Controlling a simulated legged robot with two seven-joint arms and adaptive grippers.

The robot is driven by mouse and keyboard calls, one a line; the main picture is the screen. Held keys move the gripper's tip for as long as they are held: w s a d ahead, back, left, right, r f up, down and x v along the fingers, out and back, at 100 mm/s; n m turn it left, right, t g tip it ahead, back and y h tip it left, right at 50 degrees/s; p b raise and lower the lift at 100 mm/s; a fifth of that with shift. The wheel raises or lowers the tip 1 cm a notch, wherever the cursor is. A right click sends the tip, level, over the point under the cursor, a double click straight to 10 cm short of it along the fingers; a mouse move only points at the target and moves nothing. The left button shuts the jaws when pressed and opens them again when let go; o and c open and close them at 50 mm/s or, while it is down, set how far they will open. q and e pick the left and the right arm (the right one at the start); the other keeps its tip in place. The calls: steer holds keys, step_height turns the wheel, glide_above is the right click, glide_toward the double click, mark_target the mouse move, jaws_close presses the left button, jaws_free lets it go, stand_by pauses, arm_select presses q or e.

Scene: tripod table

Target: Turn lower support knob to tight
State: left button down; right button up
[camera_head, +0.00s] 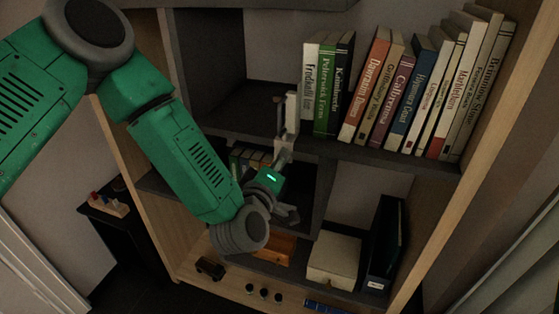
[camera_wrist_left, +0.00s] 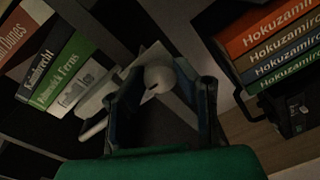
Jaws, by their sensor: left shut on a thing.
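A pale upright support (camera_head: 291,112) stands at the front of the bookcase, by the divider left of the upper books. A small knob-like part (camera_head: 278,99) sticks out from its upper left. My left gripper (camera_head: 283,160) reaches its lower end from below. In the left wrist view, a pale rounded knob (camera_wrist_left: 160,77) sits between the dark fingers of my left gripper (camera_wrist_left: 166,85), which are closed around it. Behind it are flat pale parts of the support (camera_wrist_left: 108,92). The knob is hidden by the gripper in the head view. My right gripper is out of view.
Upright books (camera_head: 400,95) fill the upper right shelf. Below are a white box (camera_head: 334,259), a dark binder (camera_head: 385,245) and an orange-brown box (camera_head: 275,248). Stacked books (camera_wrist_left: 275,45) show close on the right in the wrist view. The upper left compartment (camera_head: 215,90) looks empty.

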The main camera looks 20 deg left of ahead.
arm_select(q)
steer(key=shift+s+d+f, duration=0.1)
steer(key=shift+s+f, duration=0.1)
steer(key=shift+f, duration=0.25)
steer(key=c, duration=1.4)
jaws_free()
steer(key=shift+o, duration=0.7)
steer(key=shift+w+r, duration=0.1)
steer(key=shift+r, duration=0.1)
steer(key=s, duration=1.2)
steer(key=shift+r, duration=0.25)
steer(key=shift+w, duration=0.1)
